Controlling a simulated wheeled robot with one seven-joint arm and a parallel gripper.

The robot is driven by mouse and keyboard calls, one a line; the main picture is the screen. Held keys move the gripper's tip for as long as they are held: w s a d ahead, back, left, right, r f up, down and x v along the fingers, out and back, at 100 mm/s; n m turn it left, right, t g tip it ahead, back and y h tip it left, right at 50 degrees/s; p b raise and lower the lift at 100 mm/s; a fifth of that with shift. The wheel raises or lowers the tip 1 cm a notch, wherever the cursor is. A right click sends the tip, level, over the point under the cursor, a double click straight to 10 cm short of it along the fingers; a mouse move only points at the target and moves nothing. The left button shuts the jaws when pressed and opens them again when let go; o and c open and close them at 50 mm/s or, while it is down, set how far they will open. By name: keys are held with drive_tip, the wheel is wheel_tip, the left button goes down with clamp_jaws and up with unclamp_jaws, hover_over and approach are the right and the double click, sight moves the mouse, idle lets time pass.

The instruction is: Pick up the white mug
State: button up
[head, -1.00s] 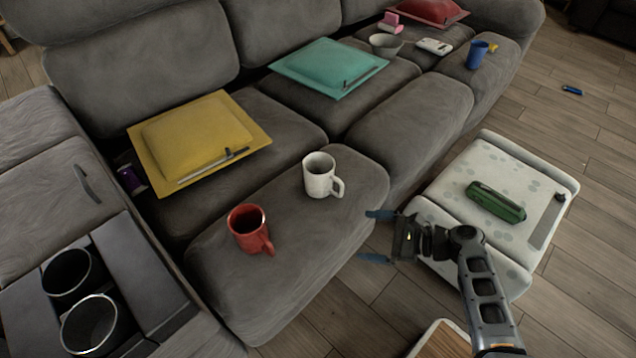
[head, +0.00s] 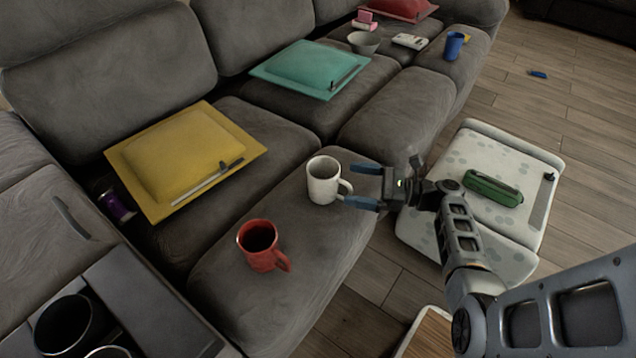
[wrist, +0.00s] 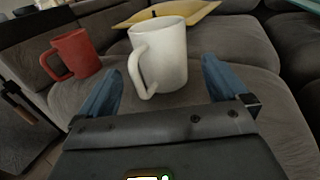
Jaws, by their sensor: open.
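The white mug (head: 322,182) stands upright on the front seat cushion of the grey sofa, its handle pointing right toward my gripper. My gripper (head: 356,186) is open and empty, just right of the mug, with its blue fingers pointing at it. In the wrist view the white mug (wrist: 160,58) is ahead, between and beyond the two fingertips (wrist: 160,75). Its handle is on the near left side. I cannot tell whether a finger touches the handle.
A red mug (head: 260,246) stands on the same cushion, left and nearer. Yellow (head: 190,150) and teal (head: 310,68) cushions lie farther back. A white patterned ottoman (head: 470,230) bearing a green case (head: 492,188) is at right. Cup holders (head: 70,325) are at lower left.

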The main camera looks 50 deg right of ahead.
sight(332, 180)
drive_tip(key=b+x, duration=0.1)
drive_tip(key=x, duration=0.5)
drive_tip(key=shift+w+a+f, duration=0.1)
drive_tip(key=shift+w, duration=0.25)
drive_tip(key=shift+c, duration=0.2)
drive_tip(key=c, duration=1.2)
